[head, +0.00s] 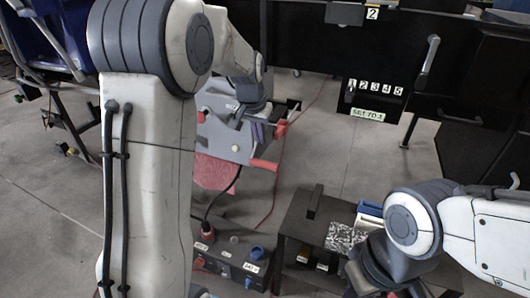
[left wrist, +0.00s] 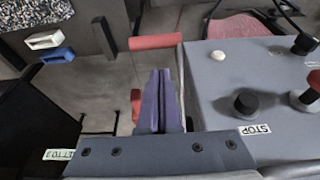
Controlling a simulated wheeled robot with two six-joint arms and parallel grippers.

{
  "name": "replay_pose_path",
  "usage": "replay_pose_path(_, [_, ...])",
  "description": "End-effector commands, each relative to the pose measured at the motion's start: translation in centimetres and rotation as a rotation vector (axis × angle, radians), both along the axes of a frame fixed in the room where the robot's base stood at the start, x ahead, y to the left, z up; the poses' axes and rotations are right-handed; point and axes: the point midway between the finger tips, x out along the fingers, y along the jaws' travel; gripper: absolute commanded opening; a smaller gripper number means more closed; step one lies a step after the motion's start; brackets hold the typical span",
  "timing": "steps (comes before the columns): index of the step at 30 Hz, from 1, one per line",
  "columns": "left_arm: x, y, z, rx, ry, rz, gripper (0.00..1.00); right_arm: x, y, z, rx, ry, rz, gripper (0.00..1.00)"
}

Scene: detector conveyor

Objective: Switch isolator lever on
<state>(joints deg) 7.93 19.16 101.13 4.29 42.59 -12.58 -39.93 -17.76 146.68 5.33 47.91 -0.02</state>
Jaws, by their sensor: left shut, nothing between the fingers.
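A grey control box (head: 225,135) stands on the floor ahead, and its top fills the right of the left wrist view (left wrist: 225,85). A red bar handle (head: 265,164) sticks out from the box's side; it shows above the fingertips in the left wrist view (left wrist: 155,41). A second red piece (head: 281,128) sits higher on the same side, partly behind the fingers in the left wrist view (left wrist: 136,102). I cannot tell which is the isolator lever. My left gripper (head: 258,130) is shut and empty beside the box, fingertips (left wrist: 160,75) near the bar.
A dark bench (head: 300,222) with blue and white blocks stands at lower right, beside my right arm. A socket box (head: 230,262) with a cable lies on the floor below the control box. A black machine panel (head: 305,40) is behind.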

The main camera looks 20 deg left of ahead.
Motion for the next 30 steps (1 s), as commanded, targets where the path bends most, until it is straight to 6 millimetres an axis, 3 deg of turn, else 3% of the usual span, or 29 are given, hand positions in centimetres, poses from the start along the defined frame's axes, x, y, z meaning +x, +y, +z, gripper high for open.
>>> replay_pose_path(8, [0.3,-0.1,-1.5,-0.001,0.003,0.000,0.00,0.0,0.0,-0.4,0.000,0.000,0.000,0.00])
replay_pose_path(21, [2.5,-0.2,-8.4,-0.001,0.002,-0.001,0.00,0.0,0.0,-1.8,0.000,0.000,0.000,0.00])
replay_pose_path(30, [2.9,-0.2,-9.6,-0.001,0.000,-0.001,0.00,0.0,0.0,-1.9,0.000,0.000,0.000,0.00])
